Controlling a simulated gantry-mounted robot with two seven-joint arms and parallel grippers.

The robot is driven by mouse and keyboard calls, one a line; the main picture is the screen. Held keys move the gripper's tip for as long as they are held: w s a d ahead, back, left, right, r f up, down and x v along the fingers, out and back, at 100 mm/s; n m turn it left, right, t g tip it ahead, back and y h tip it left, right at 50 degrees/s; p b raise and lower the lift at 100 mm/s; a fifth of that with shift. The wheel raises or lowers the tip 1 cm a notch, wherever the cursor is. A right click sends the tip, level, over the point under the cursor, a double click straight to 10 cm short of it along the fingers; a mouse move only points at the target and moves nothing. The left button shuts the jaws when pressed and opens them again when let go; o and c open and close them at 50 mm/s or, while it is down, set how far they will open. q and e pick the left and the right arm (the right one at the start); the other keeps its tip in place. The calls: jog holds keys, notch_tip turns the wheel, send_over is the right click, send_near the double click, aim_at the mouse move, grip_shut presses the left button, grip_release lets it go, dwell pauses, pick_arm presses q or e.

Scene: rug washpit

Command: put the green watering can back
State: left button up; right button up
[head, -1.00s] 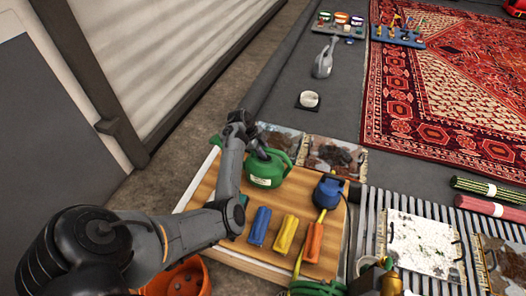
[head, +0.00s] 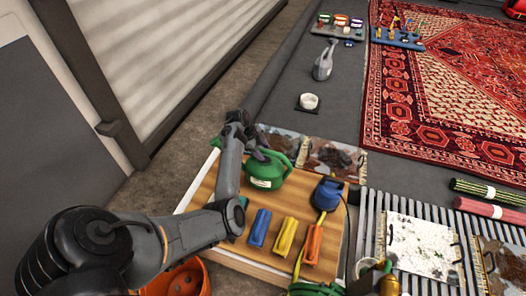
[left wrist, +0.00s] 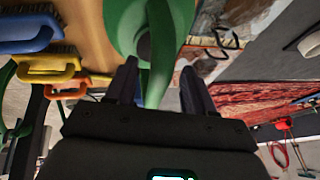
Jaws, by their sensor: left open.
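The green watering can (head: 266,172) stands upright at the far end of the wooden board, with a pale label on its side. My left gripper (head: 262,154) is at the can's top. In the left wrist view, the can's green handle (left wrist: 160,60) runs between the two dark fingers of my left gripper (left wrist: 160,88). The fingers are open, with a gap visible on the handle's right side. Whether the left finger touches the handle is unclear. My right gripper is not in view.
The wooden board (head: 197,203) also holds blue, yellow and orange brushes (head: 286,234) and a blue device (head: 328,194). An orange bucket (head: 186,280) stands by its near edge.

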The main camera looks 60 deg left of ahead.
pick_arm(q)
jog(key=s+a+r+n+g+y+p, duration=0.1)
jog(key=s+a+r+n+y+p, duration=0.1)
jog(key=s+r+p, duration=0.6)
jog(key=s+d+n+b, duration=0.1)
jog(key=s+d, duration=0.3)
jog(key=d, duration=0.9)
jog(key=s+d+n+b, duration=0.1)
jog(key=s+d+n, duration=0.2)
jog(key=d, duration=1.1)
jog(key=s+d+n+b, duration=0.1)
jog(key=s+d+n, duration=0.1)
jog(key=s+d, duration=0.5)
jog(key=d, duration=0.6)
jog(key=shift+s+d, duration=0.15)
jog(key=shift+r, duration=0.1)
